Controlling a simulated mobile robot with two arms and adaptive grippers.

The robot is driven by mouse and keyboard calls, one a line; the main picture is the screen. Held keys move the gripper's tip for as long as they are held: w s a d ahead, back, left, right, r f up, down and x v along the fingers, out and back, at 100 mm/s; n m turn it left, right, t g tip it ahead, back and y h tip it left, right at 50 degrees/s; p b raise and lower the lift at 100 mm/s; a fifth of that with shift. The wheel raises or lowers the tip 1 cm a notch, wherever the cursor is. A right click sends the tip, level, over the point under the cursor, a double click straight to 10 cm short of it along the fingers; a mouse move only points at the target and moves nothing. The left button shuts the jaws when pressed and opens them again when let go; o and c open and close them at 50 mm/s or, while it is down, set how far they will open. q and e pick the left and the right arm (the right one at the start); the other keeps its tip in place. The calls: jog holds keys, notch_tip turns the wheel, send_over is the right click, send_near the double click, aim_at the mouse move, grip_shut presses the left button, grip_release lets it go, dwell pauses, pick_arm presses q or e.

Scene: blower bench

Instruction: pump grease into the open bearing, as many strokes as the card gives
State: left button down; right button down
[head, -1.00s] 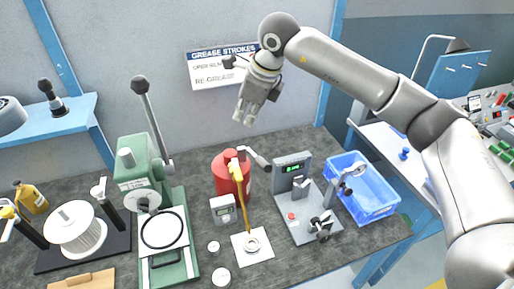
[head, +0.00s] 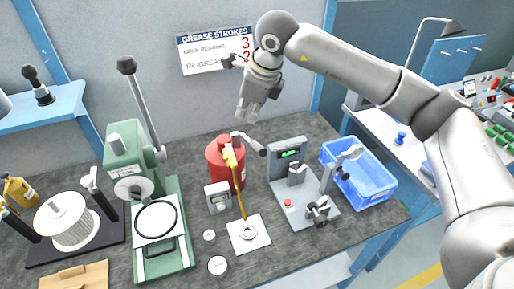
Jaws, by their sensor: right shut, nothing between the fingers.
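The card (head: 207,54) on the wall is headed "GREASE STROKES". Its open bearing row shows a red 3; the re-grease row shows a 2, partly behind my right wrist. The red grease pump (head: 217,160) stands on the bench, with a short dark-ended lever (head: 250,143) on top pointing right. Its yellow hose (head: 237,180) runs down to a ring-shaped bearing (head: 247,231) on a white sheet (head: 262,239). My right gripper (head: 248,113) is shut and empty, above the pump lever and apart from it. My left gripper is not in view.
A small grey meter (head: 218,196) stands left of the hose; its reading is too small to tell. A green press (head: 127,165) with a tall lever stands left. A grey test stand (head: 287,155) and blue crate (head: 370,203) are right. Two small round tins sit by the sheet.

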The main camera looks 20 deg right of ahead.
aim_at(251, 145)
jog(key=f+b, duration=0.1)
jog(key=s+f+b, duration=0.1)
jog(key=f, duration=0.1)
jog(key=shift+s+f, duration=0.15)
jog(key=shift+s, duration=0.05)
jog(key=shift+s+b, duration=0.1)
jog(key=shift+b, duration=0.2)
dwell(0.9)
jog(key=shift+f, duration=0.15)
jog(key=shift+s+f+b, duration=0.2)
jog(key=shift+f+b, duration=0.1)
jog(key=shift+b, duration=0.3)
